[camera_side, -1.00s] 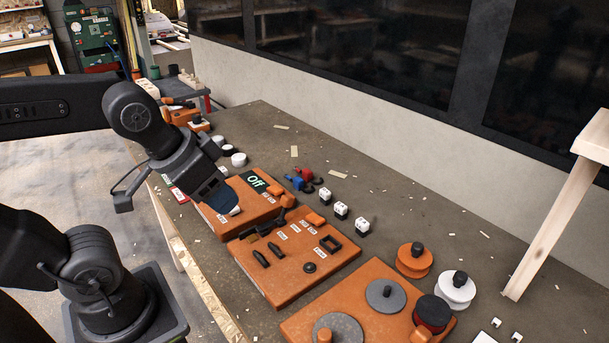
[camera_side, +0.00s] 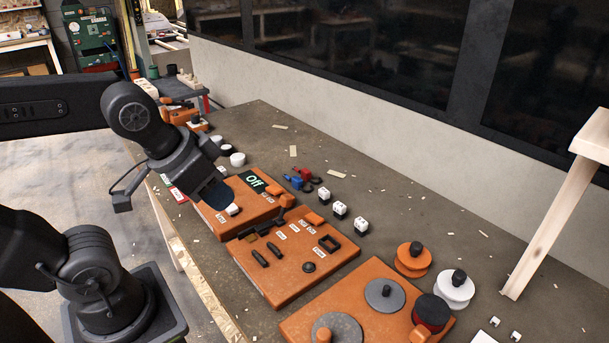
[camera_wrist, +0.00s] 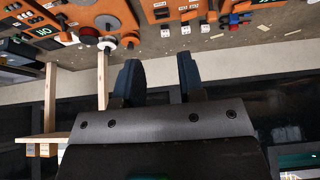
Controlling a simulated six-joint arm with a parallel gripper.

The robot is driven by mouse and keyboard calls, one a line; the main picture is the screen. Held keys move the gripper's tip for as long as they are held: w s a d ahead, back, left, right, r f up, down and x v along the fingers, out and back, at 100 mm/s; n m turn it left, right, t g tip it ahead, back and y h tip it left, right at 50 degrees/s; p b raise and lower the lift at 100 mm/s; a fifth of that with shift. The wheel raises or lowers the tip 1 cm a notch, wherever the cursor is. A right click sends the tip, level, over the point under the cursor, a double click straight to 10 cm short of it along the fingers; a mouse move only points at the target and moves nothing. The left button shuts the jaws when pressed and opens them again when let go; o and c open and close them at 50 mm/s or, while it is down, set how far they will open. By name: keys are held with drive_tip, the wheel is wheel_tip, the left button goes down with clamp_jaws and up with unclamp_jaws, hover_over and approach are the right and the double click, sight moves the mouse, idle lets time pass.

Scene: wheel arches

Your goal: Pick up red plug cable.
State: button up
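The red plug cable (camera_side: 305,174) lies on the bench behind the orange board with the "Off" display, right beside a blue plug (camera_side: 294,183). In the wrist view the red plug (camera_wrist: 234,19) is small near the top right, with the blue plug (camera_wrist: 226,31) close to it. My gripper (camera_side: 224,199) is above the left part of the "Off" board, well left of the red plug. In the wrist view its two dark fingers (camera_wrist: 160,72) stand apart with nothing between them.
The "Off" board (camera_side: 215,218), a switch board (camera_side: 283,285) and a disc board (camera_side: 300,323) stand along the bench front. White cubes (camera_side: 340,209) and spools (camera_side: 413,259) sit behind them. A wooden post (camera_side: 555,210) rises at right. The back strip of bench is mostly clear.

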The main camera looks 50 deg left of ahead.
drive_tip(key=w+a+r+m, duration=0.2)
drive_tip(key=w+r+m, duration=0.15)
drive_tip(key=w, duration=0.45)
drive_tip(key=m+g+y, duration=0.4)
drive_tip(key=m+g, duration=0.1)
drive_tip(key=m, duration=1)
hover_over(305, 169)
drive_tip(key=d, duration=0.2)
wheel_tip(305, 169, down, 24)
drive_tip(key=shift+r, duration=0.15)
drive_tip(key=shift+y, duration=0.3)
drive_tip(key=shift+d+x, duration=0.15)
drive_tip(key=shift+x, duration=1.4)
drive_tip(key=shift+d+x, duration=0.15)
drive_tip(key=shift+x, duration=1.35)
drive_tip(key=shift+s, duration=0.2)
clamp_jaws()
